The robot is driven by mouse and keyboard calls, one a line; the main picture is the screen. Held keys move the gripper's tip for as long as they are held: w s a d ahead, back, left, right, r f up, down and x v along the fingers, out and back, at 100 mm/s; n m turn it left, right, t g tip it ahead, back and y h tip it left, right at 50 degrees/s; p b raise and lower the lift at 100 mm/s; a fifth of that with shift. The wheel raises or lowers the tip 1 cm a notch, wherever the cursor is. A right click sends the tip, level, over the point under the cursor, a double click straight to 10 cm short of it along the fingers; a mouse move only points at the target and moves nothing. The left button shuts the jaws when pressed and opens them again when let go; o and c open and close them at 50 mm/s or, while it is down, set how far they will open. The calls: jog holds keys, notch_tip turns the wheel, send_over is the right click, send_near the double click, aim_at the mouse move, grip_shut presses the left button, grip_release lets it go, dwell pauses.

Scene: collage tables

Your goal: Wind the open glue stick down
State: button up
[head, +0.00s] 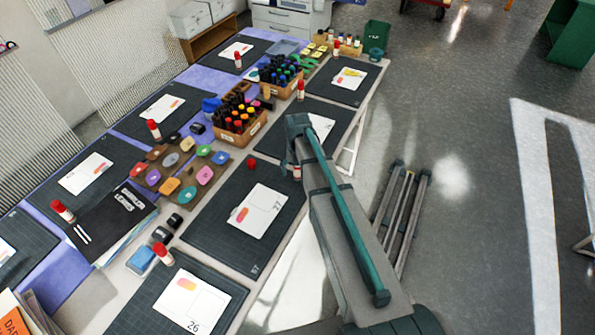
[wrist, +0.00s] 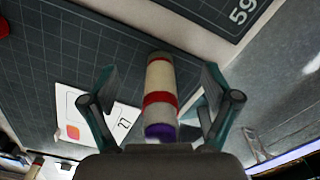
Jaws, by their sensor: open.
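The open glue stick (wrist: 159,75) has a pale body, a red band and a purple end that points towards my gripper in the wrist view. It stands between the two fingers of my gripper (wrist: 158,92), with a gap on each side. The fingers are open and hold nothing. In the head view only a small part of the glue stick (head: 297,173) shows beside my arm, at the right edge of the mat with card 27. A loose red cap (head: 252,163) lies on that mat. My fingertips are mostly hidden by the arm in the head view.
Card 27 (head: 259,210) lies on the dark mat (head: 217,211). Other capped glue sticks stand by their mats, one at the front (head: 163,254) and one further back (head: 301,90).

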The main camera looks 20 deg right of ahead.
jog(key=shift+r+p, duration=1.9)
jog(key=shift+r, duration=1.75)
jog(key=shift+s, duration=0.1)
